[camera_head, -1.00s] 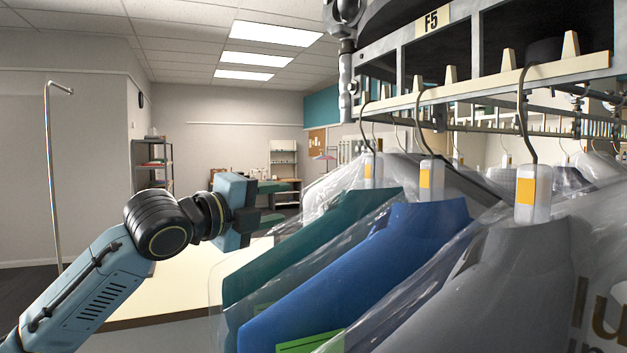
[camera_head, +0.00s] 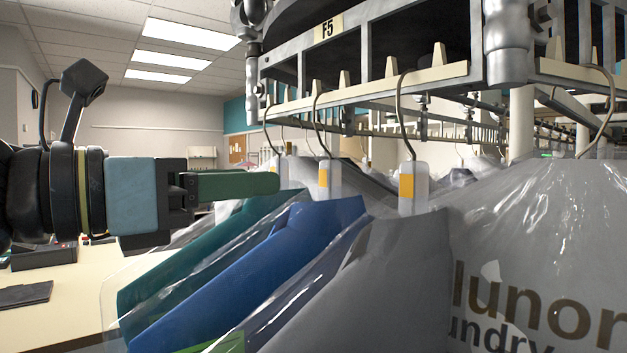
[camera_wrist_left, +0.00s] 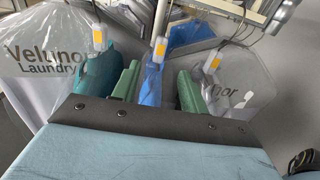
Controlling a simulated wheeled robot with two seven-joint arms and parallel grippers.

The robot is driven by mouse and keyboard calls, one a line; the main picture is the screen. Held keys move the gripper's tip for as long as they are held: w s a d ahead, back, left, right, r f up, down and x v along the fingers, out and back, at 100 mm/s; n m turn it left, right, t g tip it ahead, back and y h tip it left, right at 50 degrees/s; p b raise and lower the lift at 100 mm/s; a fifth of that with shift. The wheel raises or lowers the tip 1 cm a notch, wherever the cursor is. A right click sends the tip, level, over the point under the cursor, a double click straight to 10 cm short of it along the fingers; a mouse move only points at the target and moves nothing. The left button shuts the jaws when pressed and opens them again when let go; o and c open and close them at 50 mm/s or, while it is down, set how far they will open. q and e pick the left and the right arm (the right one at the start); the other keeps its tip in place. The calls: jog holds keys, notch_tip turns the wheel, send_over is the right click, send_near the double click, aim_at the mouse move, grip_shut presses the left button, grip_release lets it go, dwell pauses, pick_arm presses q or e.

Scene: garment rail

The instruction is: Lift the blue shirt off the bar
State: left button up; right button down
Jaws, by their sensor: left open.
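The blue shirt (camera_head: 275,255) hangs in clear plastic between a teal shirt and a grey one. Its hanger (camera_head: 323,178) has an orange tag, and its hook is on the slotted bar (camera_head: 370,102). My left gripper (camera_head: 262,184) comes in from the left at the height of the hangers' necks. In the left wrist view its two green fingers (camera_wrist_left: 158,82) are apart, with the blue shirt (camera_wrist_left: 151,88) and its tagged hanger (camera_wrist_left: 160,48) showing in the gap. Contact cannot be told. My right gripper is not in view.
The teal shirt (camera_head: 200,255) hangs close on the left and the grey shirt (camera_head: 390,270) close on the right. A large bagged garment (camera_head: 540,230) fills the right side. A pale table (camera_head: 60,310) stands at lower left.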

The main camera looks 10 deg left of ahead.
aim_at(323, 175)
pick_arm(q)
jog(key=x, duration=0.3)
jog(key=shift+d, duration=0.1)
jog(key=shift+w+d+b, duration=0.3)
jog(key=shift+w+d, duration=0.15)
jog(key=shift+w, duration=0.1)
jog(key=x, duration=0.3)
jog(key=shift+w+d+r, duration=0.1)
jog(key=shift+w, duration=0.1)
jog(key=shift+p+x, duration=0.8)
jog(key=shift+x, duration=0.35)
jog(key=shift+p+x, duration=0.3)
jog(key=shift+x, duration=0.6)
jog(key=shift+c, duration=0.3)
grip_shut()
